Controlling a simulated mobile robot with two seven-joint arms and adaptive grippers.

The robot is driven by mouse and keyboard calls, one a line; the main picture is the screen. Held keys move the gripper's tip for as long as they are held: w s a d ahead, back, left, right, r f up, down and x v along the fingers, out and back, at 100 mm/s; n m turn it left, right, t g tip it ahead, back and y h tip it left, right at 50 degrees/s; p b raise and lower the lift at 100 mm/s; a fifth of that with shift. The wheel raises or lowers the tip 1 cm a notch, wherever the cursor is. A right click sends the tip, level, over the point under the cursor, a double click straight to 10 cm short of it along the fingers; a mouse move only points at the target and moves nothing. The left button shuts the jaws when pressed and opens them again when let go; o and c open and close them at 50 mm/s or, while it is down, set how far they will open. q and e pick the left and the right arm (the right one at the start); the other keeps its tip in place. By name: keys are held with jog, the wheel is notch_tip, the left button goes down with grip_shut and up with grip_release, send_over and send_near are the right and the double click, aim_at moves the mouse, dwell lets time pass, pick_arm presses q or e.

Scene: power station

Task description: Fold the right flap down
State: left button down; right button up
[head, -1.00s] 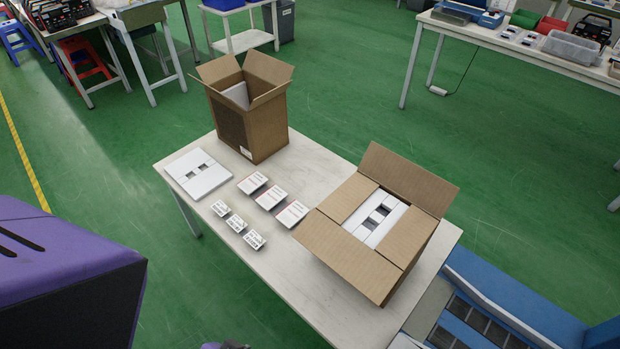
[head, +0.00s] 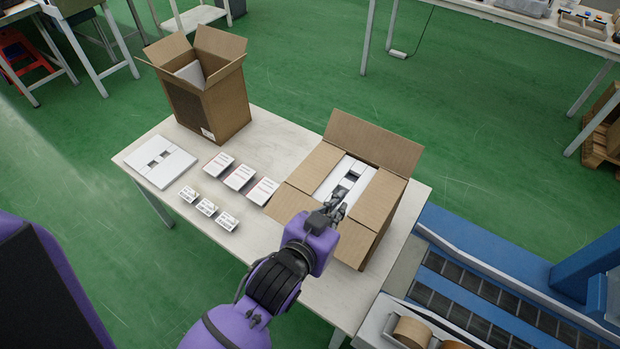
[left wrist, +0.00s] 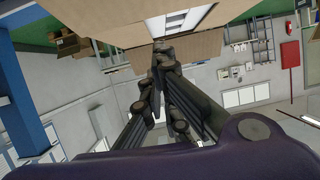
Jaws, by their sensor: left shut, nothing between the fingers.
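The open carton (head: 393,229) stands at the right end of the table, with white flat packs (head: 342,178) inside. Its far flap (head: 374,140) stands up, leaning back. The left flap (head: 314,166) and right flap (head: 375,199) lie folded inward beside the packs. The near flap (head: 289,203) slants outward, partly hidden by my arm. My left gripper (head: 338,204) is shut and empty over the near side of the carton's top; I cannot tell whether it touches. The left wrist view shows its closed fingertips (left wrist: 162,50) in front of brown cardboard (left wrist: 215,45). My right gripper is out of view.
Another open carton (head: 217,103) stands at the table's far left. A white flat pack (head: 160,161) and several small labelled boxes (head: 240,177) lie left of the carton. A blue conveyor (head: 470,285) with tape rolls (head: 411,332) is at the right.

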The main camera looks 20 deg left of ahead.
pick_arm(q)
jog(key=w+d+r+t+h, duration=0.1)
jog(key=w+d+r, duration=0.2)
send_over(364, 195)
jog(key=shift+s+d+f+m, duration=0.15)
jog(key=shift+f, duration=0.4)
jog(key=shift+s+d+f+m, duration=0.1)
jog(key=shift+s+f+m, duration=0.05)
jog(key=shift+f, duration=0.35)
jog(key=f, duration=0.2)
jog(key=shift+w+f, duration=0.3)
jog(key=shift+w, duration=0.05)
jog(key=shift+f, duration=0.85)
jog(key=shift+s+a+f, duration=0.1)
jog(key=shift+a+f, duration=0.1)
jog(key=shift+f, duration=0.55)
